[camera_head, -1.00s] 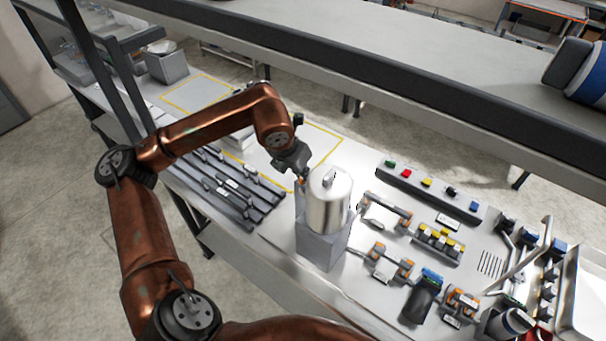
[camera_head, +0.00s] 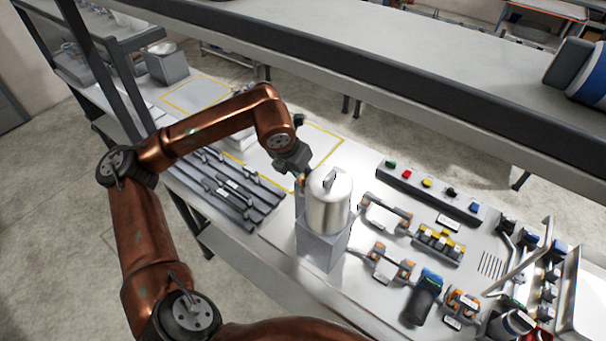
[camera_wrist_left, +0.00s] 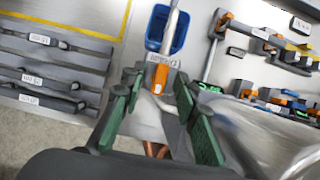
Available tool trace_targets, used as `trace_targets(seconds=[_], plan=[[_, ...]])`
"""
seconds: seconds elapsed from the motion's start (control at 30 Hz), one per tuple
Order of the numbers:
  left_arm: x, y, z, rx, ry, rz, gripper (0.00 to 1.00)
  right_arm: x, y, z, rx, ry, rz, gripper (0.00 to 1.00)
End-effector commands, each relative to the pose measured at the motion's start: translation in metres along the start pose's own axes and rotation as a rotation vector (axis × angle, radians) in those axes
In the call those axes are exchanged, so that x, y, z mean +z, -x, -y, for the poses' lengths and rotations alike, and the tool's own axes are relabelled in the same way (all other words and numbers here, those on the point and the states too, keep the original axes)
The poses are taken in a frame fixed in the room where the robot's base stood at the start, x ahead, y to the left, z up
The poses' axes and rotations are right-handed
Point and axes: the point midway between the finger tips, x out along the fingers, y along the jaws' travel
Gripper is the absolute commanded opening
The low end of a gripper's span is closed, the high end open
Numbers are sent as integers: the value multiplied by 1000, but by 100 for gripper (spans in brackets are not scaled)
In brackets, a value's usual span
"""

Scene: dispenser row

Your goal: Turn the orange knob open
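The orange knob (camera_wrist_left: 160,78) sits on a small labelled fitting below a pale tube in the left wrist view. My left gripper (camera_wrist_left: 158,84) is open, with its green-padded fingers on either side of the knob. I cannot tell whether either finger touches it. In the head view my left gripper (camera_head: 298,168) is beside the steel canister (camera_head: 328,205), at its left. The canister stands on a grey block (camera_head: 322,245) and hides part of the fingers' surroundings. My right gripper is not in view.
A blue container (camera_wrist_left: 166,30) lies just beyond the knob. Dark labelled rails (camera_head: 225,190) lie to the left on the bench. Right of the canister are orange-ended fittings (camera_head: 388,210), a yellow-topped block (camera_head: 438,243) and a button strip (camera_head: 430,185). A shelf edge (camera_head: 400,85) crosses above.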

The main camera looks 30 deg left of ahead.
Motion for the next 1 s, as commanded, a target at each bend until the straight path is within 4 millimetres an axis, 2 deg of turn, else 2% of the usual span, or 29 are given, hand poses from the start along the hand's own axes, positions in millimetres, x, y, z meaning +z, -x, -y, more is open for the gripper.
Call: trace_targets(seconds=[0.23, 0.7, 0.83, 1.0], plan=[[2, 10, 0, 1, 0, 4, 28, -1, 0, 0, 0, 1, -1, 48], [1, 99, 0, 1, 1, 4, 28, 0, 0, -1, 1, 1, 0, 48], [0, 113, 0, 0, 0, 2, 28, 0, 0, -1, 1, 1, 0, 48], [0, 120, 0, 0, 0, 0, 28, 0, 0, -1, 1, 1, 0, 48]])
